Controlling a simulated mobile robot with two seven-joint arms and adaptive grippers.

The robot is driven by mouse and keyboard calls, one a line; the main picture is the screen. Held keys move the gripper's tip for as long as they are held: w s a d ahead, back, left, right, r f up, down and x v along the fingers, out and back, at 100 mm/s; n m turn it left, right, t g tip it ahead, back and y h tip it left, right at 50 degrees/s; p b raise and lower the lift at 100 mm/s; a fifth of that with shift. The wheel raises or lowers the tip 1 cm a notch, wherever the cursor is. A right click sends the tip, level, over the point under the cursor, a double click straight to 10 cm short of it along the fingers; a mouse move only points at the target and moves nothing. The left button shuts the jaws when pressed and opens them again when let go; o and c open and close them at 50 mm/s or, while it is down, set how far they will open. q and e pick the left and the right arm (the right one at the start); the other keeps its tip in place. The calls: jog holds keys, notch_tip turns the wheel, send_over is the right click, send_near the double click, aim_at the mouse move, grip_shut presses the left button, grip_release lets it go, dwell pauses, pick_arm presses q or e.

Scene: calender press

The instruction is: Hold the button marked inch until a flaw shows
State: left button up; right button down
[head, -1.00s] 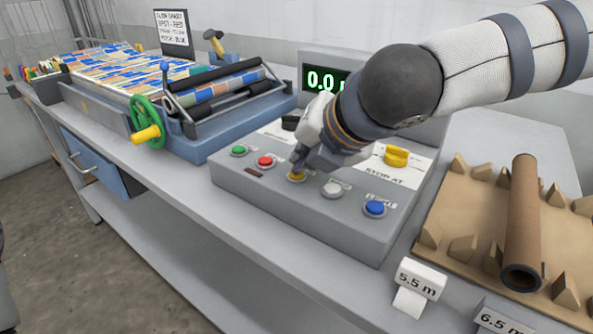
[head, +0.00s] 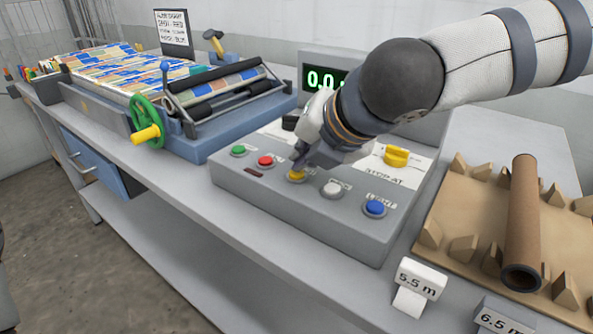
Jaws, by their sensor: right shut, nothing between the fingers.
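The grey control box (head: 340,232) stands on the bench with a row of buttons: green (head: 239,150), red (head: 265,161), yellow (head: 296,176), white (head: 332,189) and blue (head: 375,208). My right gripper (head: 299,168) is shut and empty, its fingertips at the yellow button, seemingly touching it. Its label is hidden by the gripper, so I cannot read it. The patterned web (head: 240,82) runs through the rollers of the press; no clear flaw can be made out. My left gripper is not in view.
A green digital display (head: 322,79) reads 0.0, partly hidden by my right arm. A yellow knob (head: 397,156) sits on the box. A green handwheel (head: 147,122) is on the press. A cardboard tube (head: 522,220) lies on a brown cradle at right.

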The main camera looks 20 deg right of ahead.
jog(key=shift+r, duration=0.55)
jog(key=shift+r, duration=2.55)
